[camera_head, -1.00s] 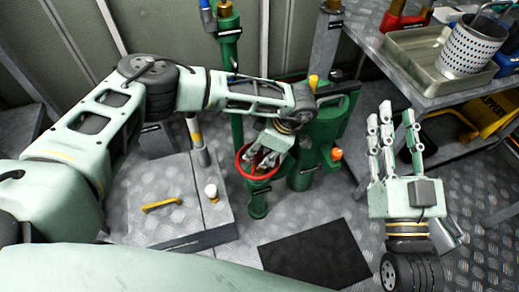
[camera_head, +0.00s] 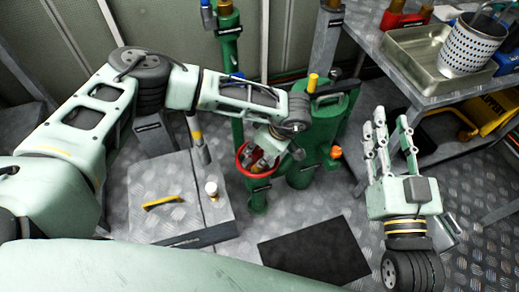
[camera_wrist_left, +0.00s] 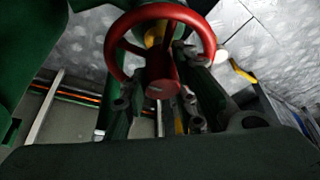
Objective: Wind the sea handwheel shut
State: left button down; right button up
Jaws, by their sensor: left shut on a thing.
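The red sea handwheel (camera_head: 239,161) sits on a green valve post (camera_head: 257,203) left of a larger green housing. My left gripper (camera_head: 259,163) reaches down onto the wheel from the upper right and is shut on it. The gripper and wrist hide part of the rim and hub in the head view. In the left wrist view, the handwheel's red hub (camera_wrist_left: 163,88), spokes and rim show close up, with grey finger parts (camera_wrist_left: 160,112) on both sides of the hub. My right gripper (camera_head: 391,130) is empty, fingers spread and pointing up, well right of the wheel.
A green housing (camera_head: 322,118) with a yellow cap and an orange knob (camera_head: 336,152) stands just right of the wheel. A grey box (camera_head: 170,215) with a yellow handle is to the left. A dark mat (camera_head: 315,252) lies in front. A metal bench (camera_head: 425,85) with a tray is at right.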

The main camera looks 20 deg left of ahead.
pick_arm(q)
jog(key=shift+w+a+r, duration=0.15)
jog(key=shift+w, duration=0.25)
jog(key=c, duration=1.8)
grip_release()
jog(key=shift+c, duration=0.2)
jog(key=o, duration=0.3)
jog(key=shift+s, duration=0.1)
jog(key=v, duration=1.1)
jog(key=shift+d+r, duration=0.3)
jog(key=shift+s, duration=0.25)
